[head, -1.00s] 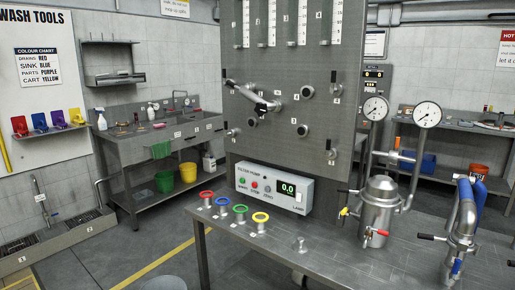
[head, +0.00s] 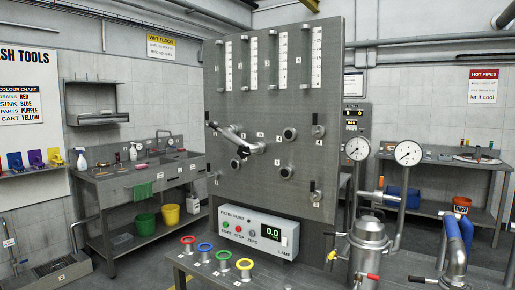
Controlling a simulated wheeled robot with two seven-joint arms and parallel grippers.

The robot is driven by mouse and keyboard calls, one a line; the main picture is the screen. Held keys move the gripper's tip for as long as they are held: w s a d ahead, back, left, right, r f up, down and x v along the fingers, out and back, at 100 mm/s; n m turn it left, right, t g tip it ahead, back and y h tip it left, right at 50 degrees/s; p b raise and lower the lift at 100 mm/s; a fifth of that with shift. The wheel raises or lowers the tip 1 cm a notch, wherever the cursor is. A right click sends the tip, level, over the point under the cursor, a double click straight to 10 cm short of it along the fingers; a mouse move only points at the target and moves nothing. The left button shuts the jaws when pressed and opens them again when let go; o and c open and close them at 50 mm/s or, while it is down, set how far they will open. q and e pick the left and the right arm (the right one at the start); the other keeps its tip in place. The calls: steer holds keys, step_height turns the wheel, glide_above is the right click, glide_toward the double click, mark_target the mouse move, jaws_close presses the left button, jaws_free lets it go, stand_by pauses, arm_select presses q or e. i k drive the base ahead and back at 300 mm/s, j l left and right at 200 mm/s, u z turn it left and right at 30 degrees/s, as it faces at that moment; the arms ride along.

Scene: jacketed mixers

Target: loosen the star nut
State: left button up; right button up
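A grey upright panel (head: 325,110) carries several round ports. A silver bent pipe (head: 226,132) runs across its front, from the upper left down to a port near the middle. A dark fitting (head: 244,149) sits at the pipe's lower end; it may be the star nut, but it is too small to make out its shape or whether it is tight. Neither of my grippers shows in the head view, and nothing covers the panel.
Below the panel are a pump control box (head: 258,235) and a bench (head: 207,280) with coloured rings. A steel vessel (head: 368,240) with gauges and levers stands at the right. A sink bench (head: 140,180) is behind left.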

mark_target(244, 150)
steer(key=i+z, duration=0.2)
steer(key=z, duration=0.25)
steer(key=i+j+z, duration=0.15)
steer(key=z, duration=0.3)
steer(key=i+j, duration=0.05)
